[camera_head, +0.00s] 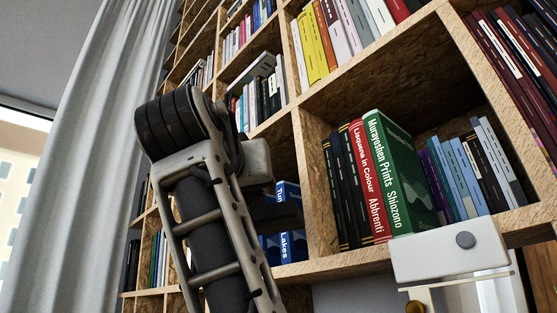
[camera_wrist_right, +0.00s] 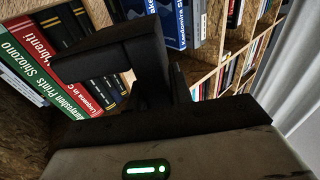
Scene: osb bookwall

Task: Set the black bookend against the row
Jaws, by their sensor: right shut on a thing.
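My right gripper (camera_head: 272,196) is in front of the shelf's upright divider and the blue books, with its grey body and dark tip in the head view. In the right wrist view it (camera_wrist_right: 150,100) is shut on the black bookend (camera_wrist_right: 92,54), a dark angular piece held off the shelf. The bookend and dark fingers merge, so their exact border is unclear. In the head view it is mostly lost in the dark tip. Blue books (camera_head: 288,247) stand left of the divider. To its right a row has black books (camera_head: 341,190), a red book (camera_head: 369,180) and a green book (camera_head: 398,175).
The OSB bookwall (camera_head: 312,185) has many filled compartments. Slimmer blue and dark books (camera_head: 460,180) stand right of the green book. Above that row there is free room. A grey curtain (camera_head: 85,150) hangs at the left. My arm covers part of the left compartments.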

